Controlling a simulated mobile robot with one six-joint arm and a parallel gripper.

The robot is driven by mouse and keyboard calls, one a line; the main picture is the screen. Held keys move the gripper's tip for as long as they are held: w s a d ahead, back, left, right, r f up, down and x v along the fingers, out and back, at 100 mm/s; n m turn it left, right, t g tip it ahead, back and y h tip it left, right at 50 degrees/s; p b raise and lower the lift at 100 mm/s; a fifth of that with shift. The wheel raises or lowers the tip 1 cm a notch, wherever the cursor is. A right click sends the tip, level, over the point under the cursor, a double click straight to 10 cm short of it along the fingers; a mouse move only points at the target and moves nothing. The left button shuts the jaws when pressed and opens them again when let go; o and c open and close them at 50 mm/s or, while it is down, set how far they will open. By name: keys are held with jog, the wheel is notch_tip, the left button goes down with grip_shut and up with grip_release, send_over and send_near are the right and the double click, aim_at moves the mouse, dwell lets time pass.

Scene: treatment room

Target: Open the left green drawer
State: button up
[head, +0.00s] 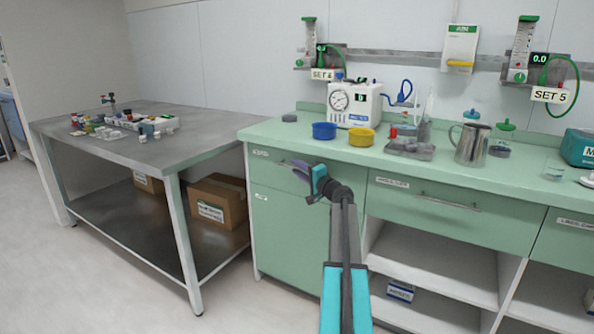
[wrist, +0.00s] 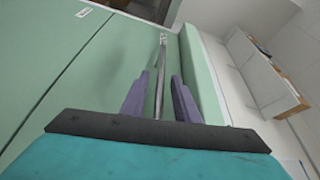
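The left green drawer (head: 266,173) is under the counter's left end, and its front looks flush with the cabinet. It also shows in the wrist view (wrist: 112,82), where its metal bar handle (wrist: 162,62) runs lengthwise between my fingers. My gripper (head: 294,167) is at the drawer front in the head view and covers most of the handle there. In the wrist view my gripper (wrist: 160,95) has its two purple-grey fingers apart, one on each side of the bar. Gaps show between the bar and both fingers.
A lower green door (head: 285,235) is beneath the drawer. A wider drawer (head: 420,205) with a bar handle is to the right, above open shelves. A metal table (head: 130,152) stands to the left, with cardboard boxes (head: 218,200) on its lower shelf. Bowls and devices stand on the counter.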

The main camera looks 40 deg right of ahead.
jog(key=shift+w, duration=0.15)
grip_shut()
jog(key=shift+a, duration=0.1)
